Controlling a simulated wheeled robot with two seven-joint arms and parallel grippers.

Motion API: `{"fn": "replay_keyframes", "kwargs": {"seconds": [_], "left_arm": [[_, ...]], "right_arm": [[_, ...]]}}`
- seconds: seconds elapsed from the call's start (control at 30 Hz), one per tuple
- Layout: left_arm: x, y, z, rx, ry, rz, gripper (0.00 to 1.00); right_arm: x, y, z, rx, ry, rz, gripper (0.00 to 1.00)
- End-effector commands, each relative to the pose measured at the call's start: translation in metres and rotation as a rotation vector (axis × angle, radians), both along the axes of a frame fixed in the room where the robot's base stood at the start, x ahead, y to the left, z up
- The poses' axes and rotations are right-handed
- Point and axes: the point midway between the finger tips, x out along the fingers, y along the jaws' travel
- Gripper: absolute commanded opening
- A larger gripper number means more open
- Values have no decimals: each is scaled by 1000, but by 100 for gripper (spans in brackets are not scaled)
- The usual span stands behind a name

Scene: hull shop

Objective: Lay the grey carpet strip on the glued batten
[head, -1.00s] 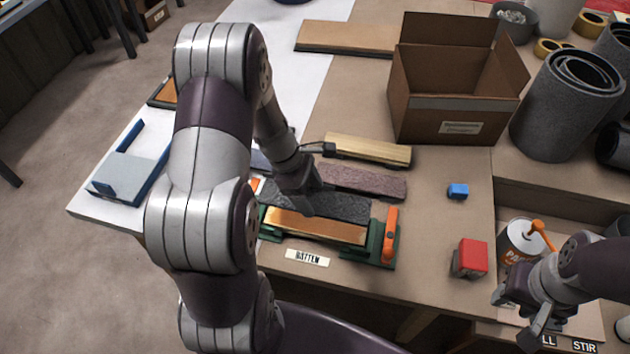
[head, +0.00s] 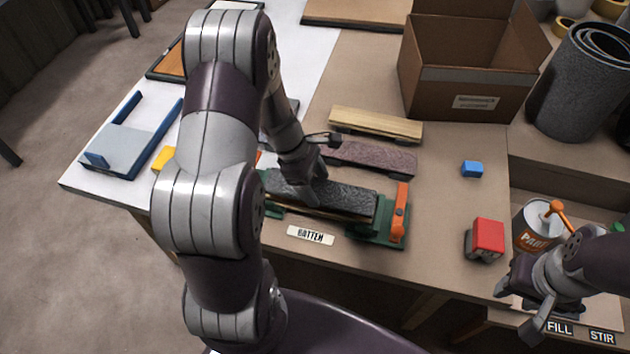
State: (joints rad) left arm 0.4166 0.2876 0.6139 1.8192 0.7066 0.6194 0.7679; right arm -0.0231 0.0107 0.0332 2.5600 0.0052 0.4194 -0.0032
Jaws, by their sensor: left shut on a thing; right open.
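The dark grey carpet strip (head: 345,199) lies lengthwise over the batten (head: 293,212), covering nearly all of its top. Only a thin edge of the batten shows below the strip, so I cannot tell whether they touch all along. The batten sits in a green holder (head: 375,232) with an orange lever (head: 400,212) at its right end. My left gripper (head: 312,196) is shut on the carpet strip near its middle. My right gripper (head: 535,308) is open and empty at the lower right, in front of the paint can (head: 532,228).
A purplish strip (head: 370,158) and a pale wooden piece (head: 375,125) lie just behind the holder. A cardboard box (head: 462,95) stands at the back. A red block (head: 486,239) and a blue block (head: 472,169) lie to the right. A "BATTEN" label (head: 311,236) is in front.

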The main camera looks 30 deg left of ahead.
Motion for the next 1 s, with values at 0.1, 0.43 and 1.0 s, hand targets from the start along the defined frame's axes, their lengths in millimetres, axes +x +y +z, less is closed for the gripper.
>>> {"fn": "replay_keyframes", "kwargs": {"seconds": [0.1,0.43,1.0], "left_arm": [[0,0,0,0,0,0,43],[0,0,0,0,0,-1,43],[0,0,-2,0,0,-1,43]], "right_arm": [[0,0,0,0,0,0,43],[0,0,4,0,0,0,43],[0,0,6,0,0,0,43]]}}
